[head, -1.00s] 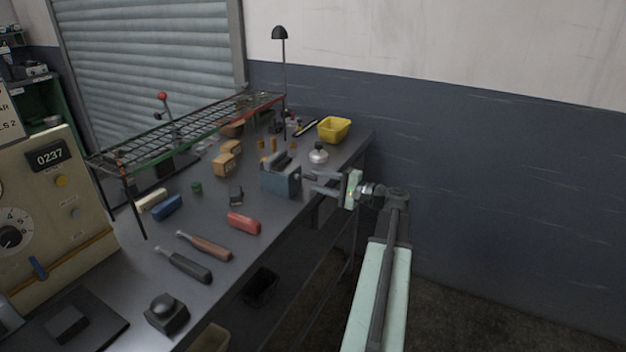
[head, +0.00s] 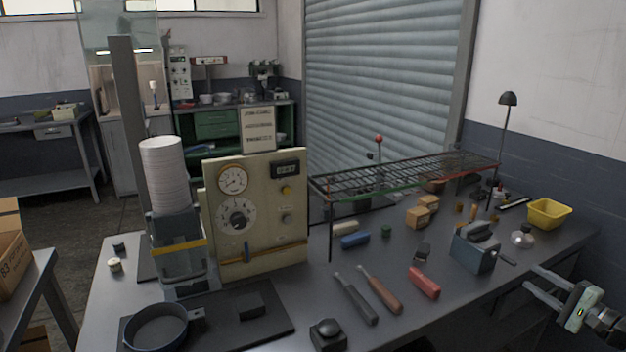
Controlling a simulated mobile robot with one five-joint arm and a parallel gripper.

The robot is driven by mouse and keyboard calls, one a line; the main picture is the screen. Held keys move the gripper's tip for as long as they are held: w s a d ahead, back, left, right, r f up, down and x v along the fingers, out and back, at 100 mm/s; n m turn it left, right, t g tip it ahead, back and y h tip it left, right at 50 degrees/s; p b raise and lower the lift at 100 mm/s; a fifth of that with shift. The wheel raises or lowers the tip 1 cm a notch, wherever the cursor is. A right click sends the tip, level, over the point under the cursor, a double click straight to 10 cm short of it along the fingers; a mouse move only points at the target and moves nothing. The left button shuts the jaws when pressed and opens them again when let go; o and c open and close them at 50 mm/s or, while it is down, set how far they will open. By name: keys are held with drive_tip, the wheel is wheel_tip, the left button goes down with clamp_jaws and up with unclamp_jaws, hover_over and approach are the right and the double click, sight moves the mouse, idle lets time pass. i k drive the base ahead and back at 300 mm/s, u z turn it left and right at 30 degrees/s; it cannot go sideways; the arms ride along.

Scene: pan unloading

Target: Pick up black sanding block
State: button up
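Two black things could be the black sanding block, and I cannot tell which it is. One is a low black block (head: 250,306) lying on a dark mat (head: 275,335) at the front of the bench. The other is a black piece with a rounded top (head: 328,334) at the bench's front edge, right of the mat. My gripper (head: 528,276) is at the far right, by the bench's right front edge, well away from both. Its two fingers point left with a gap between them, and nothing shows in the gap.
A dark pan (head: 160,326) sits left of the low block. A beige control panel (head: 262,254) stands behind the mat. Two handled tools (head: 355,298), a red block (head: 424,283) and a grey vise (head: 474,253) lie between the black pieces and my gripper. A wire rack (head: 400,176) stands behind.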

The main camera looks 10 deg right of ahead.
sight(423, 252)
drive_tip(key=k, duration=0.95)
